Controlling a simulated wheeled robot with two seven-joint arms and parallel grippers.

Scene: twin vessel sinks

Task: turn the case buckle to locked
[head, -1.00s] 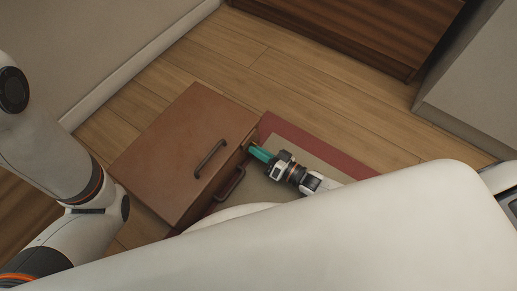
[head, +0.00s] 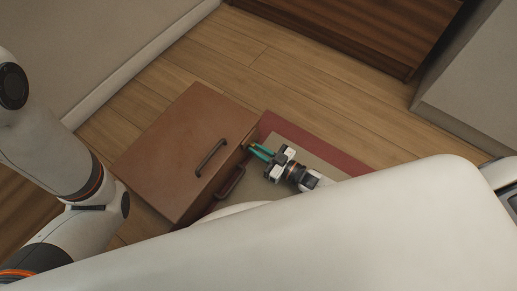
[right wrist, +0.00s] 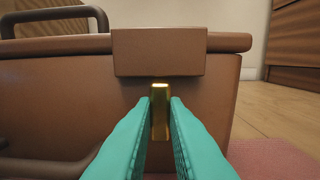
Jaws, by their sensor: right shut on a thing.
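The brown case (head: 185,150) lies on the floor, and its front also fills much of the right wrist view (right wrist: 60,100). A brass buckle (right wrist: 160,110) stands upright on the case front, just under a brown block (right wrist: 158,52) at the lid edge. My right gripper (right wrist: 161,104) is shut on the buckle, one teal fingertip at each side of it. In the head view my right gripper (head: 250,147) reaches the case's right side, where the buckle is mostly hidden. My left arm shows at the left; its gripper is out of view.
A dark handle (head: 211,158) is on the case lid, and another handle (head: 230,183) is on its front. A red-bordered beige rug (head: 320,140) lies beside the case. Wooden floor is free behind it, up to a dark wood cabinet (head: 350,30).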

